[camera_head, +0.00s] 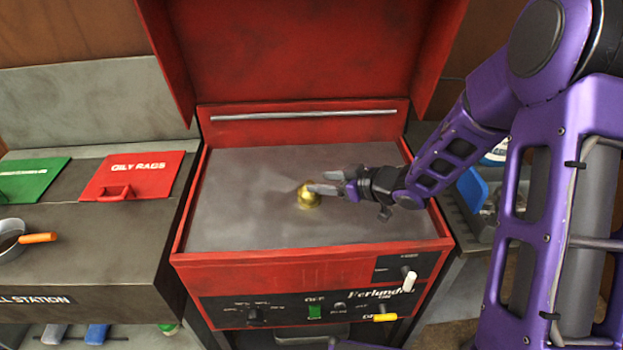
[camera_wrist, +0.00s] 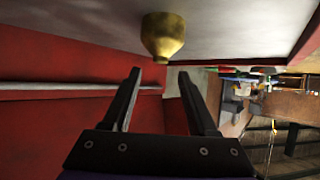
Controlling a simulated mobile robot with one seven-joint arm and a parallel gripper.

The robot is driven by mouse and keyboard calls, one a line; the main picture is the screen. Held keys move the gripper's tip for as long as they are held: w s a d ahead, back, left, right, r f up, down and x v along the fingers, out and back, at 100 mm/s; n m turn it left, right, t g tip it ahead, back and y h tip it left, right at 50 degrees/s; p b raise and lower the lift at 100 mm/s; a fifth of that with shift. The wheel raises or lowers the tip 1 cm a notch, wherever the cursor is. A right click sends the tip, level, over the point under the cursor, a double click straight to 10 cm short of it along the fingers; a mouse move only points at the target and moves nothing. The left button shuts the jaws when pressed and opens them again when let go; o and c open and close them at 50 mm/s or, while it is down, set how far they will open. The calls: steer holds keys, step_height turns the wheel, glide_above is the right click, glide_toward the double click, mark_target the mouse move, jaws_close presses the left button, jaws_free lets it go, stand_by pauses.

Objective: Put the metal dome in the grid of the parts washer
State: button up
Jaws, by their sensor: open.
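The metal dome (camera_head: 308,199) is brass-coloured and stands on the flat grey top of the red parts washer (camera_head: 250,215), near the middle. The washer's lid is raised. No grid bars can be made out on the grey surface. My gripper (camera_head: 320,182) reaches in from the right, low over the surface, with its fingertips at the dome's upper edge in the head view. In the wrist view the dome (camera_wrist: 162,38) appears just beyond the two spread fingertips (camera_wrist: 159,73), with nothing between them. Whether a finger touches the dome cannot be told.
The washer has a raised red rim and a front panel (camera_head: 310,290) with knobs. To the left stands a bench with a red "oily rags" lid (camera_head: 130,176), a green lid (camera_head: 32,180) and a pot (camera_head: 12,240). A blue item (camera_head: 474,190) lies at right behind my arm.

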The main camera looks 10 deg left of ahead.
steer(key=v, duration=0.6)
steer(key=shift+p, duration=0.35)
